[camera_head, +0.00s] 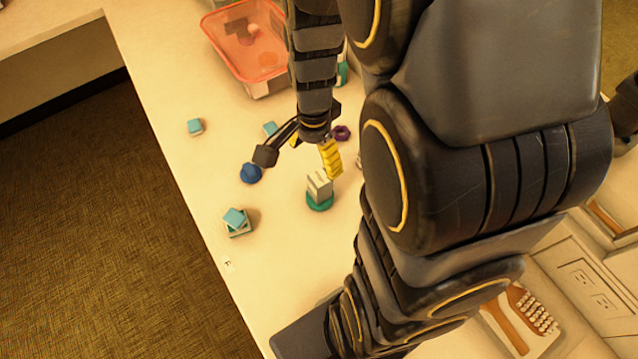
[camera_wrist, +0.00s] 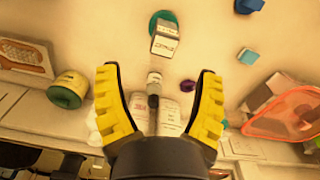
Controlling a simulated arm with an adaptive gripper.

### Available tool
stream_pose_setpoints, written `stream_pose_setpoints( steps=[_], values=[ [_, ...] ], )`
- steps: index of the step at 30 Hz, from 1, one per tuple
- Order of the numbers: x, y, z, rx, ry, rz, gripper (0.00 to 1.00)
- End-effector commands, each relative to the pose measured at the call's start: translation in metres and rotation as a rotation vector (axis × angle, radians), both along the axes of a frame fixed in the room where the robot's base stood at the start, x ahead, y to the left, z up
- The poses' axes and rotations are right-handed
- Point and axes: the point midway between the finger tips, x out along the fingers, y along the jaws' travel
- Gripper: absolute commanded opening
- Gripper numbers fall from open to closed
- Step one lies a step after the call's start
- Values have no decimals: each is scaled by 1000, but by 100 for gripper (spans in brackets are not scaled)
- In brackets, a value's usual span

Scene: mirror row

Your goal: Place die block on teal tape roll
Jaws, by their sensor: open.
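A pale grey-white block with dark marks on one face, which looks like the die block (camera_head: 320,183), sits on the round teal tape roll (camera_head: 320,205). In the wrist view the block (camera_wrist: 164,44) shows beyond the fingers, with part of the teal roll (camera_wrist: 165,17) behind it. My gripper (camera_head: 298,158) is open, with nothing between its fingers. It is apart from the block in the wrist view (camera_wrist: 157,72). In the head view its yellow finger is close beside the block's top. The roll's hole is hidden.
A blue object (camera_head: 251,173) and stacked teal blocks (camera_head: 237,221) stand left of the roll. A purple ring (camera_head: 342,132) lies behind it. A teal block (camera_head: 195,127) is near the counter's left edge. A red translucent bin (camera_head: 245,45) is at the back.

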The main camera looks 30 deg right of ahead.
Motion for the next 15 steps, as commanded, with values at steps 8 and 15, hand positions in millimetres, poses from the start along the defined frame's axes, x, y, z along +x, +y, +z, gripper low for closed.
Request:
stream_pose_setpoints(
  steps=[8,15],
  values=[
    [-70,62,80,51,54,810,68],
    [-127,79,114,79,92,1285,68]
  ],
)
